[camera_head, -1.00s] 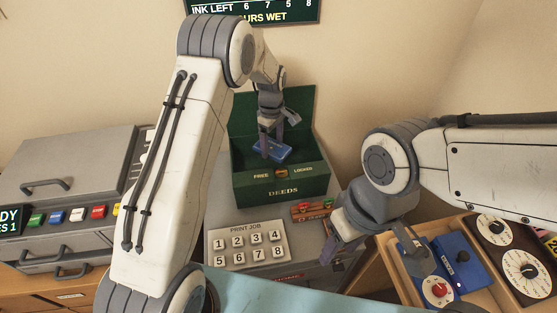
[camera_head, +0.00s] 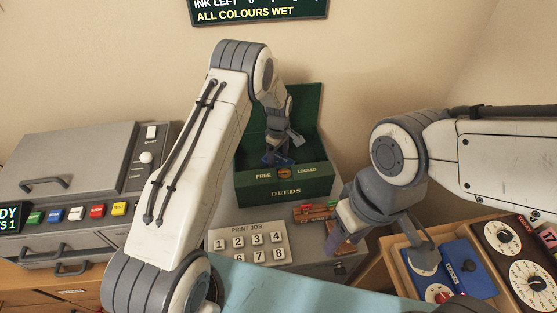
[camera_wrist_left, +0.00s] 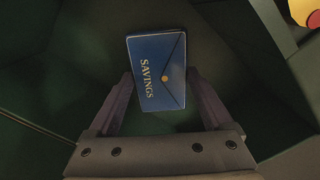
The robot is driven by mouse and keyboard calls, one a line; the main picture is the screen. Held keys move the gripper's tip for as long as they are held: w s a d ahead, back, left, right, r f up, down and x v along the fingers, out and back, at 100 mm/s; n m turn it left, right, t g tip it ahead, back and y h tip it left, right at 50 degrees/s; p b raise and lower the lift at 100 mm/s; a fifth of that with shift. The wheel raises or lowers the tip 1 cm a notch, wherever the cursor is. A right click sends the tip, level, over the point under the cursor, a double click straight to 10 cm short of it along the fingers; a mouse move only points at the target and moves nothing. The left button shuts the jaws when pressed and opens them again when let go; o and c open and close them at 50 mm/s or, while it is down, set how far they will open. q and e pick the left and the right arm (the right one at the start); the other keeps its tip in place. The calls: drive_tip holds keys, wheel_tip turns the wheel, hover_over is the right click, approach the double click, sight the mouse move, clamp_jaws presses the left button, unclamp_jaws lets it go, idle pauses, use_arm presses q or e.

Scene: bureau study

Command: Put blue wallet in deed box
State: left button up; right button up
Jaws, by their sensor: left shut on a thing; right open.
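The blue wallet (camera_wrist_left: 158,70), marked SAVINGS, is between the fingers of my left gripper (camera_wrist_left: 160,100) in the left wrist view. In the head view my left gripper (camera_head: 276,158) is shut on it and reaches down into the open green deed box (camera_head: 285,187). The wallet shows there only as a small blue patch low inside the box, partly behind the front wall. I cannot tell whether it touches the floor of the box. The box lid stands up at the back. My right gripper (camera_head: 336,242) is open and empty, right of the box's front.
A PRINT JOB number pad (camera_head: 248,245) stands in front of the box. A grey machine (camera_head: 75,165) with coloured buttons is at left. A wooden tray (camera_head: 396,270) with a blue device (camera_head: 468,270) is at right. Small coloured items (camera_head: 315,210) lie beside the box.

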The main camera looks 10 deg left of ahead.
use_arm(q)
drive_tip(key=shift+f, duration=0.9)
drive_tip(key=shift+f, duration=0.2)
drive_tip(key=o, duration=1.2)
drive_tip(key=shift+r, duration=0.1)
